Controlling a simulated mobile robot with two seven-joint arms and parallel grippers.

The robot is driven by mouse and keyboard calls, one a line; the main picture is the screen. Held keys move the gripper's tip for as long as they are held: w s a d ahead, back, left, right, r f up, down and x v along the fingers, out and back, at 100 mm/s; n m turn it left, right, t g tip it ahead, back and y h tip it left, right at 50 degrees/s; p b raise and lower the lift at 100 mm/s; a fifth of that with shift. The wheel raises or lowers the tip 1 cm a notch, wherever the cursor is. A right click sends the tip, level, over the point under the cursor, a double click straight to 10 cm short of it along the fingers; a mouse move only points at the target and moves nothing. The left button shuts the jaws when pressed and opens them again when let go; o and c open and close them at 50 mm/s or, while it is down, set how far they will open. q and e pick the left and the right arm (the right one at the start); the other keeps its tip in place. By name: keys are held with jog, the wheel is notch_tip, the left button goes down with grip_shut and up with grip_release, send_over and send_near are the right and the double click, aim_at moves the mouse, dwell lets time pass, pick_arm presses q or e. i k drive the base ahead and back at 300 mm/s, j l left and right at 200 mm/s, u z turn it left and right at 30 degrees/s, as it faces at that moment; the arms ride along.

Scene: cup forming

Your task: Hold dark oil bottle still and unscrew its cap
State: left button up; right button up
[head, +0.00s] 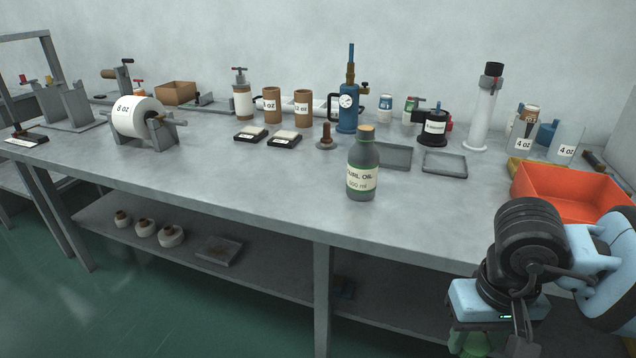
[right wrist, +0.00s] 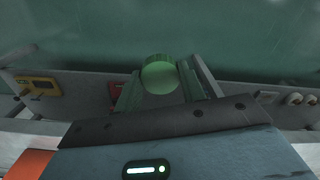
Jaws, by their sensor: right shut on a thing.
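The dark oil bottle (head: 362,182) stands upright on the grey bench near its front edge, with a cream label. Its tan cap (head: 367,132) sits on the neck. No gripper touches the bottle. My right gripper (head: 492,340) is at the lower right, in front of the bench and well apart from the bottle. It is shut on a green round thing (right wrist: 160,77), which lies between its fingers in the right wrist view. Only part of this green thing shows in the head view (head: 475,344). My left gripper is not in view.
An orange bin (head: 568,184) stands on the bench behind my right arm. Grey trays (head: 444,164) lie right of and behind the bottle. A blue pump (head: 348,115) stands behind it. A lower shelf (head: 100,208) holds several white rolls.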

aim_at(364, 156)
jog(key=i+j, duration=0.45)
jog(key=j, duration=0.3)
jog(key=i+j, duration=0.25)
jog(key=j+z, duration=0.05)
jog(key=j, duration=0.05)
